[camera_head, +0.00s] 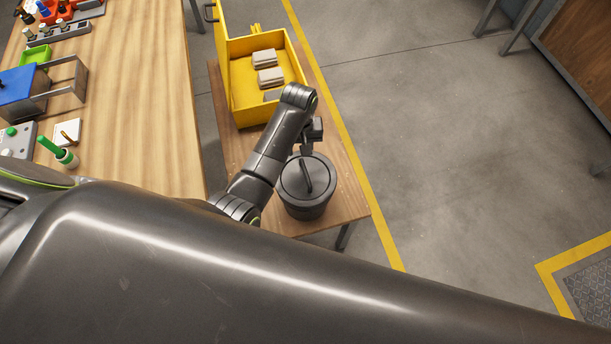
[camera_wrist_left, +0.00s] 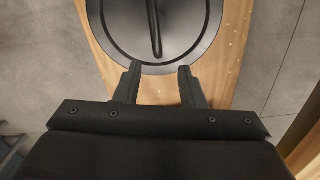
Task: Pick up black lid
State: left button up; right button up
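The black lid (camera_head: 299,181) sits on top of a dark round bin (camera_head: 306,210) on a small wooden table. A raised bar handle (camera_head: 306,175) runs across the lid's top. My left gripper (camera_head: 307,149) is just above the lid's far edge. In the left wrist view the lid (camera_wrist_left: 185,45) fills the top, with its handle (camera_wrist_left: 154,28) pointing toward the gap between the fingers. My left gripper (camera_wrist_left: 157,72) has its two fingers apart with nothing between them, near the lid's rim. My right gripper is not in view.
A yellow box (camera_head: 240,85) with several grey blocks stands behind the bin on the wooden table (camera_head: 340,165). A workbench (camera_head: 150,100) with a blue-topped item (camera_head: 20,85) and other items is at left. Open floor (camera_head: 440,130) lies at right.

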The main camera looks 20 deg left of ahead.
pick_arm(q)
jog(key=shift+d+f+p, duration=0.1)
jog(key=shift+f+p, duration=0.2)
jog(key=shift+f, duration=2.7)
jog(key=shift+c, duration=0.3)
grip_shut()
